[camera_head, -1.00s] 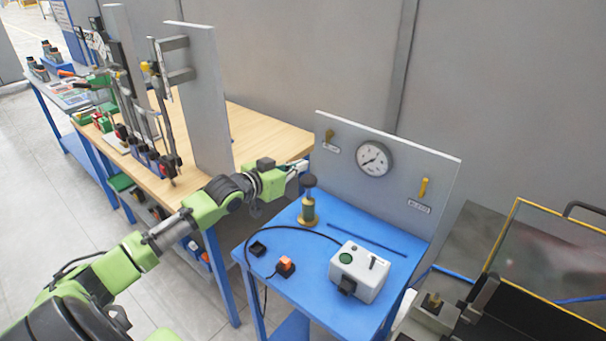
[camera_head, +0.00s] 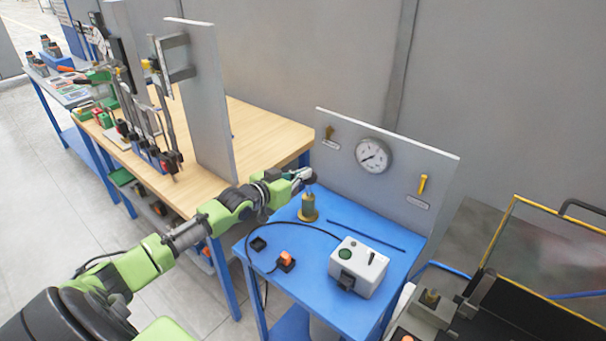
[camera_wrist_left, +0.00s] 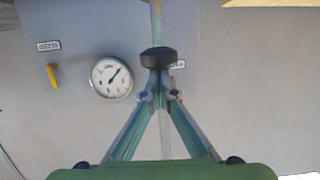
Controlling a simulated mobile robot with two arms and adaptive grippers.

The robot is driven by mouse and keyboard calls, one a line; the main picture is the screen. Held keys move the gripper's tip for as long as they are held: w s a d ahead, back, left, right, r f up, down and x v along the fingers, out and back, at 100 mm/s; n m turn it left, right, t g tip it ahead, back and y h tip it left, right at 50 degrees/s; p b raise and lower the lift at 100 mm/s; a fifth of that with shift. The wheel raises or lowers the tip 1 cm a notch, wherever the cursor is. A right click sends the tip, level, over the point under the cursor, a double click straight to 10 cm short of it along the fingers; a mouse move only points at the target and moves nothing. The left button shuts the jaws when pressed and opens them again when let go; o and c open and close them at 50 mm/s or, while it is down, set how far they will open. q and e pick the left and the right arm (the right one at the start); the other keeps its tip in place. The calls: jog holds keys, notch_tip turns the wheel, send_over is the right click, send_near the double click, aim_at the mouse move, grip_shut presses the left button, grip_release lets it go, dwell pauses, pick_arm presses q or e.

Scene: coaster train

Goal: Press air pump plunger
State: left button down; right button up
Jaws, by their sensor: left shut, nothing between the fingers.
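The air pump (camera_head: 308,209) is a brass cylinder on a round base, standing upright on the blue table. Its plunger has a thin rod and a dark round knob (camera_head: 310,180). My left gripper (camera_head: 304,174) reaches in from the left at knob height, and its tips partly overlap the knob in the head view. In the left wrist view, the black knob (camera_wrist_left: 158,58) shows just past the tips of my left gripper (camera_wrist_left: 158,96). The fingers are shut with nothing between them. I cannot tell whether the tips touch the knob. My right gripper is not in view.
Behind the pump stands a grey panel with a pressure gauge (camera_head: 373,156) and a yellow lever (camera_head: 423,185). A white control box (camera_head: 358,266) and an orange switch (camera_head: 286,260) are on the blue table (camera_head: 345,213). A wooden workbench (camera_head: 255,135) stands behind my left arm.

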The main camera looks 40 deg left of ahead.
pick_arm(q)
notch_tip(320, 180, down, 6)
jog(key=b, duration=0.3)
jog(key=shift+s+r, duration=0.1)
jog(key=shift+s, duration=0.05)
jog(key=shift+d, duration=0.1)
jog(key=s+r+p, duration=0.1)
jog(key=s+r, duration=0.6)
jog(key=s, duration=0.2)
jog(key=shift+s+a, duration=0.2)
jog(key=shift+a, duration=0.25)
jog(key=shift+r, duration=0.1)
dwell(1.9)
